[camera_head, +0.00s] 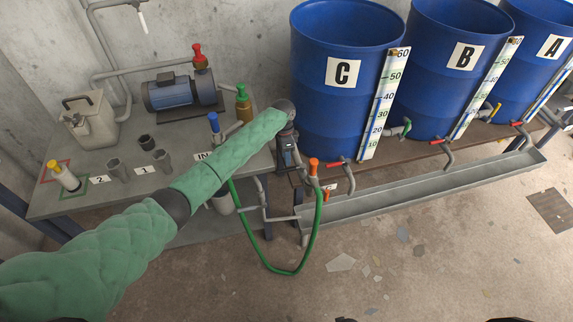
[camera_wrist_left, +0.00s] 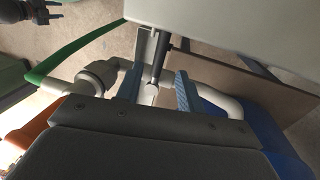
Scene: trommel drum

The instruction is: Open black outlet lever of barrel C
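My left gripper (camera_head: 293,168) is by the lower left side of barrel C, and my wrist hides part of the outlet there. In the left wrist view my left gripper (camera_wrist_left: 160,92) has its two blue-padded fingers apart. A dark rod (camera_wrist_left: 159,62), which looks like the black lever, runs into the gap between them above a white pipe (camera_wrist_left: 220,100). I cannot tell whether the fingers touch it. A dark shape with blue tips (camera_wrist_left: 42,12) at the upper left looks like my right gripper.
An orange-handled valve (camera_head: 314,166) and a green hose (camera_head: 318,225) are close beside my left gripper. Barrels B (camera_head: 440,80) and A (camera_head: 535,70) stand right of C. A metal trough (camera_head: 420,188) runs in front. Floor in front is clear.

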